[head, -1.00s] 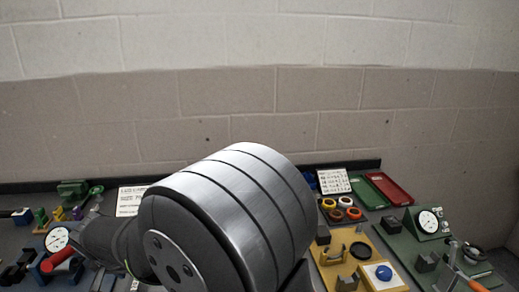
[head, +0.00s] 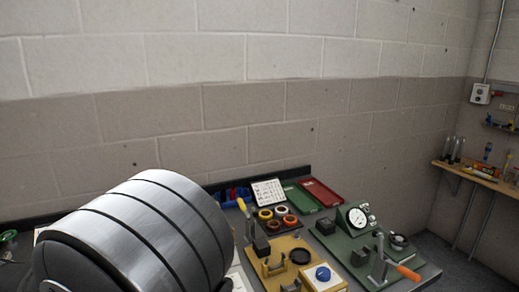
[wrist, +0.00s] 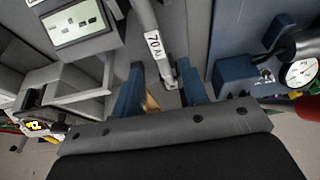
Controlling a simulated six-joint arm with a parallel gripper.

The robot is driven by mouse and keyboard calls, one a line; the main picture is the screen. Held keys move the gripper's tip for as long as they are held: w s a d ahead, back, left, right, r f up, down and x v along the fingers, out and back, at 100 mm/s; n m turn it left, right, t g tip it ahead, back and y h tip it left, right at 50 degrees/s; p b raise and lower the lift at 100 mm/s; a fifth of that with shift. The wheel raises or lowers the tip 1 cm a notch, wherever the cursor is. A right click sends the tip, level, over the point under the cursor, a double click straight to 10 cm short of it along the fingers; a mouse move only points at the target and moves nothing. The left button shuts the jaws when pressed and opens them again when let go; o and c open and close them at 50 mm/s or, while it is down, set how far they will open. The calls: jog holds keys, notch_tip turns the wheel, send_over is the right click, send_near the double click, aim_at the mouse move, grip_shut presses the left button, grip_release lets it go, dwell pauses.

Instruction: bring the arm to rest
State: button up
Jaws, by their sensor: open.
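My gripper (wrist: 162,85) shows in the wrist view as two blue fingers standing apart, with a gap between them. It is open, and I see nothing held between the fingers. A grey bar with a "70" label (wrist: 155,45) lies beyond the gap; I cannot tell its distance from the fingers. In the head view my own large silver and black arm link fills the lower left and hides much of the bench. My gripper does not show there.
A yellow board (head: 258,243) with black blocks, a green board (head: 340,243) with a dial, and red (head: 320,192) and green (head: 301,198) trays lie on the bench. A blue block and a dial (wrist: 300,73) show at right in the wrist view. A wooden shelf (head: 480,176) stands far right.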

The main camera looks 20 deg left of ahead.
notch_tip(320, 180, up, 3)
jog(key=shift+r, duration=0.2)
notch_tip(320, 180, down, 8)
jog(key=shift+r, duration=0.15)
notch_tip(320, 180, up, 12)
jog(key=w+d+r+m, duration=0.1)
jog(key=w, duration=0.9)
jog(key=shift+w+r, duration=0.35)
jog(key=shift+o, duration=0.2)
